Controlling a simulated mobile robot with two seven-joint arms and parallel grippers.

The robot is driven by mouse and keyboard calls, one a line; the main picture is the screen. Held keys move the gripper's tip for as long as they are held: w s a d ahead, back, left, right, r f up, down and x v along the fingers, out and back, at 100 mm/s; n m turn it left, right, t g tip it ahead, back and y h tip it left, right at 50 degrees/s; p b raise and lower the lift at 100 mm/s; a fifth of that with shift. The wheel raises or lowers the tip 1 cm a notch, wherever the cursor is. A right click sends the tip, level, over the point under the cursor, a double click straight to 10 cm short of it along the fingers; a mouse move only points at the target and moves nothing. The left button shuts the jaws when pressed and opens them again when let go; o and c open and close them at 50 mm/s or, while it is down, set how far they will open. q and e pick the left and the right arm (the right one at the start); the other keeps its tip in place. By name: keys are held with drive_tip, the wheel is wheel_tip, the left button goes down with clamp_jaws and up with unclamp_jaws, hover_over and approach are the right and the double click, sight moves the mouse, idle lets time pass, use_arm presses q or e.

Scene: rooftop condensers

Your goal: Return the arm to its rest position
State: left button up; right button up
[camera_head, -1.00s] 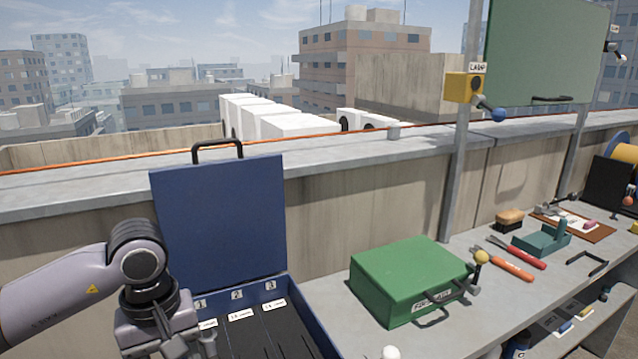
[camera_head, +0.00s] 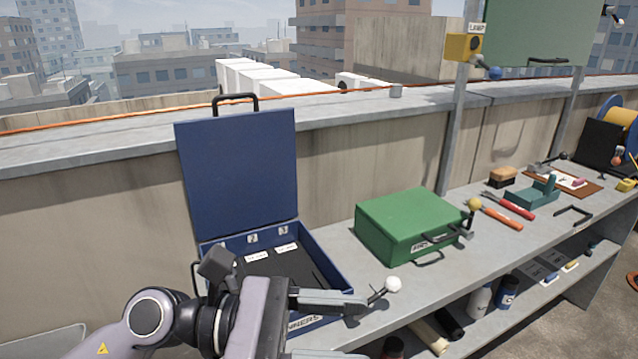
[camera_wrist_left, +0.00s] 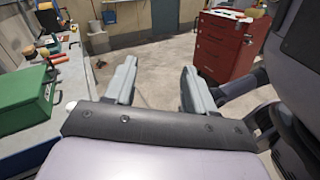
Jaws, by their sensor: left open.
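My left arm comes in from the lower left in the head view. My left gripper (camera_head: 345,328) is in front of the open blue case and low by the bench's front edge. Its fingers point right and stand apart with nothing between them. In the left wrist view the two fingers of the gripper (camera_wrist_left: 160,88) are spread, with bare floor showing between them. My right gripper is not clearly in either view. The blue case (camera_head: 238,165) stands open with its lid up, and my wrist hides part of its front.
A green box (camera_head: 408,222) sits on the grey bench (camera_head: 360,265). A white-knobbed lever (camera_head: 393,285) is close to my gripper. Pliers, a brush and bottles are farther right. The wrist view shows a red tool cabinet (camera_wrist_left: 222,45) and open floor.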

use_arm(q)
drive_tip(key=w+a+r+n+t+h, duration=0.1)
drive_tip(key=w+a+r+n+t, duration=0.2)
drive_tip(key=n+t, duration=0.55)
drive_tip(key=w+a+r+n+t+h, duration=0.1)
drive_tip(key=w+a+r+n+t, duration=0.2)
drive_tip(key=n+t, duration=0.55)
drive_tip(key=w+a+f+n+t+y, duration=0.2)
drive_tip(key=a+f+n+y, duration=0.5)
drive_tip(key=n, duration=0.5)
drive_tip(key=w+a+f+n+t+y, duration=0.15)
drive_tip(key=a+n+y, duration=0.25)
drive_tip(key=n+y, duration=0.65)
drive_tip(key=s+a+f+n+g+y, duration=0.1)
drive_tip(key=s+a+f+n+g, duration=0.15)
drive_tip(key=f+n, duration=0.35)
drive_tip(key=s+a+f+n+g+y, duration=0.2)
drive_tip(key=a+f+n+g, duration=0.2)
drive_tip(key=f, duration=0.3)
drive_tip(key=s+a+f+n+g, duration=0.2)
drive_tip(key=s+f+n+g, duration=0.6)
drive_tip(key=s, duration=0.9)
drive_tip(key=w+d+f+m+t+h+p, duration=0.2)
drive_tip(key=w+f+t, duration=0.3)
drive_tip(key=f, duration=0.4)
drive_tip(key=shift+w+d+m+t+h+p, duration=0.35)
drive_tip(key=shift+w+d+h+p, duration=0.1)
drive_tip(key=shift+w+d+p, duration=0.2)
